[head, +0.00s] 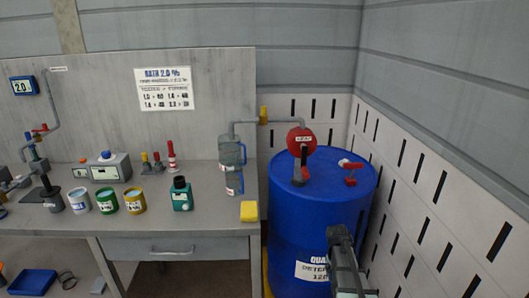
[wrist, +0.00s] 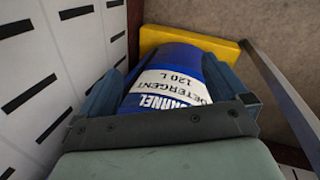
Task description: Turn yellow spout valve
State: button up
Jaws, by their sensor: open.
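The yellow valve handle (head: 263,114) stands upright on the grey spout pipe, which runs from the red pump head left to above the clear jug (head: 231,160). The red pump (head: 301,141) sits on top of the blue detergent drum (head: 315,225). My gripper (head: 339,236) is in front of the drum, low and to the right of the yellow valve and well apart from it. In the wrist view, my gripper (wrist: 163,62) is open, with the drum's label (wrist: 168,88) showing between the fingers. The yellow valve is not in the wrist view.
A second red valve (head: 350,170) is on the drum top. A slotted white wall (head: 430,200) is close on the right.

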jog(key=w+d+r+n+t+h, duration=0.1)
jog(key=w+d+r, duration=0.3)
jog(key=r, duration=0.5)
jog(key=w+d+r+t, duration=0.1)
jog(key=w+d+r, duration=0.1)
jog(key=w+r, duration=0.55)
notch_tip(320, 180, up, 50)
jog(key=r+n+t+y, duration=0.15)
jog(key=n+y, duration=0.25)
jog(key=n, duration=0.5)
send_over(264, 107)
jog(key=s, duration=0.3)
jog(key=f, duration=0.1)
jog(key=shift+x, duration=5.45)
